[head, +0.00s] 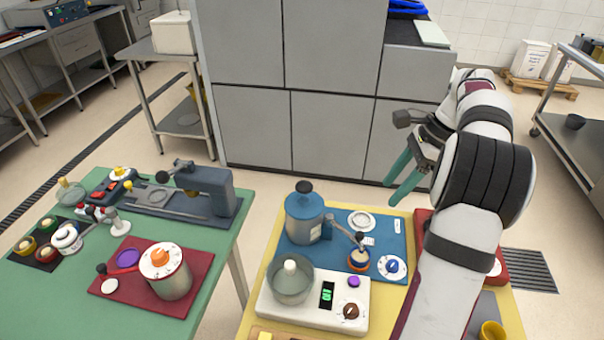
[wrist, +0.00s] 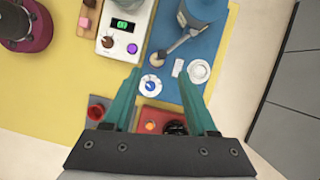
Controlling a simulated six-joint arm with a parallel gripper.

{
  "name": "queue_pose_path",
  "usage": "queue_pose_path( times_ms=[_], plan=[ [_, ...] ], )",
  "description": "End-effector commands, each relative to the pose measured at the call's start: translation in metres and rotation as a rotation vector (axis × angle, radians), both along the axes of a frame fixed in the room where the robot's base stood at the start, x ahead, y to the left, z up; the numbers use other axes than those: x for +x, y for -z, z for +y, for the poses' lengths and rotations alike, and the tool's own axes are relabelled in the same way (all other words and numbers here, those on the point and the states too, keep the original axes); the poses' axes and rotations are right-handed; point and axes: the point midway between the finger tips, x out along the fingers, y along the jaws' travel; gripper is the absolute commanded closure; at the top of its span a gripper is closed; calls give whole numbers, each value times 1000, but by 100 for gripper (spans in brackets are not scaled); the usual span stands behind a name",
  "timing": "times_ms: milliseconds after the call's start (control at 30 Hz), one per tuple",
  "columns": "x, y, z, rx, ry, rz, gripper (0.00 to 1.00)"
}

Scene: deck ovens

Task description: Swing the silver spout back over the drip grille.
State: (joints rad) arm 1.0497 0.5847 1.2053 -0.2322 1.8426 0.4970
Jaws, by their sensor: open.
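The silver spout (head: 341,229) reaches out from the side of a blue urn (head: 305,218) on a blue mat. The spout also shows in the wrist view (wrist: 175,46).
A white-and-blue dial (head: 391,267) sits on the blue mat's front right. A white scale (head: 313,306) with a grey bowl stands in front of the urn. A red mat (head: 421,219) lies to the right, partly behind my arm. A green table (head: 215,250) with other devices stands left.

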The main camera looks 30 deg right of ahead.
Motion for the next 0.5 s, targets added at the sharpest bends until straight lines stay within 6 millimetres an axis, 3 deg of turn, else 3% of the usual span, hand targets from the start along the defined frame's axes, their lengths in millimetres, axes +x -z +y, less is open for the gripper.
queue_pose_path(
  times_ms=[33, 100, 267, 500],
  plan=[
    [-5, 5, -13, 9, 42, 2, 42],
    [-7, 11, -17, 13, 62, 3, 42],
    [2, 43, -5, 16, 58, 5, 42],
    [19, 109, 17, 13, 56, 3, 42]
  ],
)
